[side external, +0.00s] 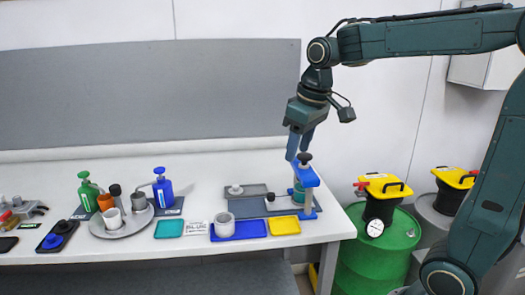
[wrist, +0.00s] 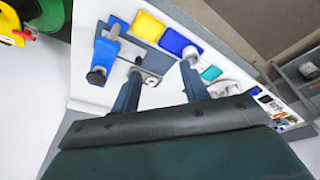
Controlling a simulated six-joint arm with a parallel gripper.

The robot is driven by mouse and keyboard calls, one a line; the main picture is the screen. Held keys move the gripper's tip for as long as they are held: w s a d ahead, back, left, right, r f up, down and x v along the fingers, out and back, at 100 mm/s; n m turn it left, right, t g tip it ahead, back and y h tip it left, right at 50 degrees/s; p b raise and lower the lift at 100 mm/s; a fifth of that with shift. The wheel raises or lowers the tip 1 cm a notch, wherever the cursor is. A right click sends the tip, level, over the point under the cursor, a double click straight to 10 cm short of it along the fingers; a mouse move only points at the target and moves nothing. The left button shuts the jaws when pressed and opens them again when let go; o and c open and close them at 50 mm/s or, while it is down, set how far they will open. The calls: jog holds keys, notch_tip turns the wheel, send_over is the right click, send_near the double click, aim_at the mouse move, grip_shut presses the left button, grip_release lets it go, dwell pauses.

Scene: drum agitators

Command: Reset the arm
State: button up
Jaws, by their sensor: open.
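My gripper (side external: 299,142) is above the right end of the white table, just over a blue stand (side external: 305,180) with a dark knob on top. In the wrist view my gripper (wrist: 160,82) shows two dark fingers spread apart with nothing held between them. The blue stand (wrist: 108,48) and its dark knob (wrist: 96,76) are to the left of the fingers there. Whether a fingertip touches the stand cannot be told from the side view.
On the table are a blue tray (side external: 253,229) with a grey cup, a yellow tray (side external: 284,225), a teal tray (side external: 169,229), and a round plate (side external: 120,226) with containers. Green (side external: 87,190) and blue (side external: 162,188) pump bottles stand left. A green drum (side external: 375,255) stands right of the table.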

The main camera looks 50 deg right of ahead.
jog(key=s+a+f+t, duration=0.1)
jog(key=s+a+f, duration=0.1)
jog(key=s, duration=0.6)
jog(key=s+a+f+t, duration=0.1)
jog(key=s+a+f, duration=0.1)
jog(key=s, duration=0.5)
jog(key=shift+s+a+t, duration=0.35)
jog(key=shift+a+t, duration=0.05)
jog(key=shift+a, duration=0.4)
